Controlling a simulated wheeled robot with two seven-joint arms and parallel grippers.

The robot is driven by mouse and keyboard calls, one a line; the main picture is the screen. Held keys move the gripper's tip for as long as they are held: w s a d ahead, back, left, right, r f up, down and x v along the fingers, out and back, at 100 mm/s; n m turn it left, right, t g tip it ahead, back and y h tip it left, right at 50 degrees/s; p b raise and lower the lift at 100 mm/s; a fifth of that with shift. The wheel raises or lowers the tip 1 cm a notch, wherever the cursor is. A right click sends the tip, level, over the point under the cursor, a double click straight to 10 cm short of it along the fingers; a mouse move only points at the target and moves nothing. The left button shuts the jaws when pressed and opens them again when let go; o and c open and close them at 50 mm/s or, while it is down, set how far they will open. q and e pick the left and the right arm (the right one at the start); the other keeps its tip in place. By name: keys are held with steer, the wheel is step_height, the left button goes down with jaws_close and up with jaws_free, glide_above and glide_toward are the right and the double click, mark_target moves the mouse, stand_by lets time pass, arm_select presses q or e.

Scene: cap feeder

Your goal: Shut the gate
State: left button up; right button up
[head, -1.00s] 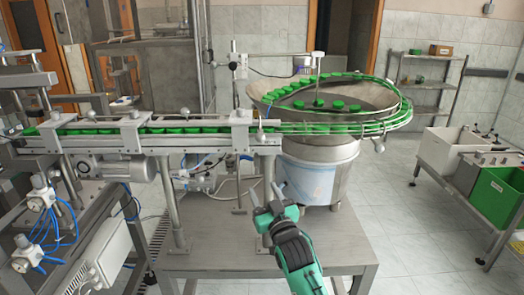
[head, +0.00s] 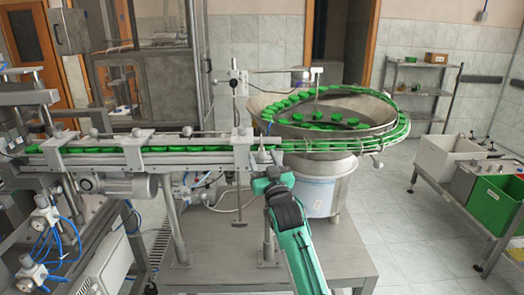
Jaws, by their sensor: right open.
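My right gripper (head: 263,160) is just below and in front of the junction where the conveyor meets the bowl's outfeed track. It points away from me, and its fingers are small and partly hidden by its own body. It seems empty. The conveyor (head: 110,160) carries a row of green caps to the left. The curved outfeed track (head: 345,143) carries green caps around the steel bowl (head: 374,108). I cannot clearly make out a separate gate; the junction beside the gripper is partly covered. My left gripper is not in view.
The feeder stands on a grey metal table (head: 335,262). Conveyor posts and blue hoses lie left of my arm. A cart with a white bin (head: 440,160) and a green bin (head: 497,206) stands at the right. The floor between is clear.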

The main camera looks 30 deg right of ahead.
steer(key=shift+w+d+r, duration=0.15)
steer(key=shift+w+r, duration=0.1)
steer(key=shift+w, duration=0.4)
